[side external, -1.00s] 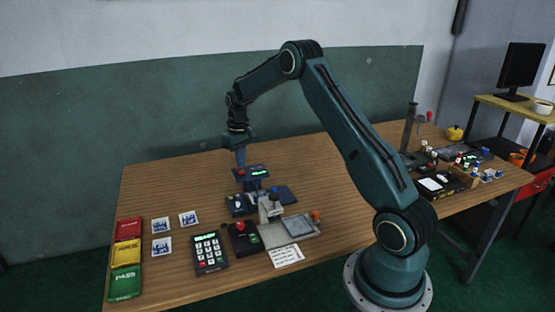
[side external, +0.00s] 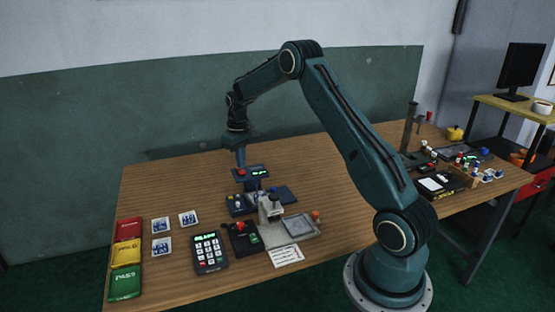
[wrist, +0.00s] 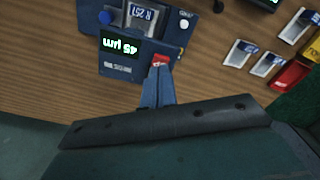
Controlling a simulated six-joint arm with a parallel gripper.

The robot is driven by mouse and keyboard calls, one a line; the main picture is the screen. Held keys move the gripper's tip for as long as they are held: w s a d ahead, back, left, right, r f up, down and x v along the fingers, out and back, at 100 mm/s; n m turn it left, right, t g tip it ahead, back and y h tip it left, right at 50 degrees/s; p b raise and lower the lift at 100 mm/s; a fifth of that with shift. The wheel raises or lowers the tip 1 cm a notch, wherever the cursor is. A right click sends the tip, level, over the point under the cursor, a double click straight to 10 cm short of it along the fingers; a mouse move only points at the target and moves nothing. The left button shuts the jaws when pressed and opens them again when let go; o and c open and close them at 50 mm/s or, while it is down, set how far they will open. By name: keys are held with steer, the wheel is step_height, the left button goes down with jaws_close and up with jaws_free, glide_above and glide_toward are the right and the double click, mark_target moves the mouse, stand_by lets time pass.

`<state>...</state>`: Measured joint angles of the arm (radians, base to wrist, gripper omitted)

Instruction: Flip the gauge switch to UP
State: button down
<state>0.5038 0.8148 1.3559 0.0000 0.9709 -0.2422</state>
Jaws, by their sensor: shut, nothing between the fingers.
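The gauge (side external: 252,175) is a dark blue unit with a raised head and a lit green readout, near the middle of the table.
A keypad (side external: 209,253), a black box with a red knob (side external: 241,238) and a grey fixture (side external: 290,233) stand in front. Coloured trays (side external: 126,253) line the left edge. The table behind is clear.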

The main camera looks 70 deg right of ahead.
mark_target(242, 171)
steer(key=shift+f, duration=1.1)
stand_by(1.1)
steer(key=shift+r, duration=3.55)
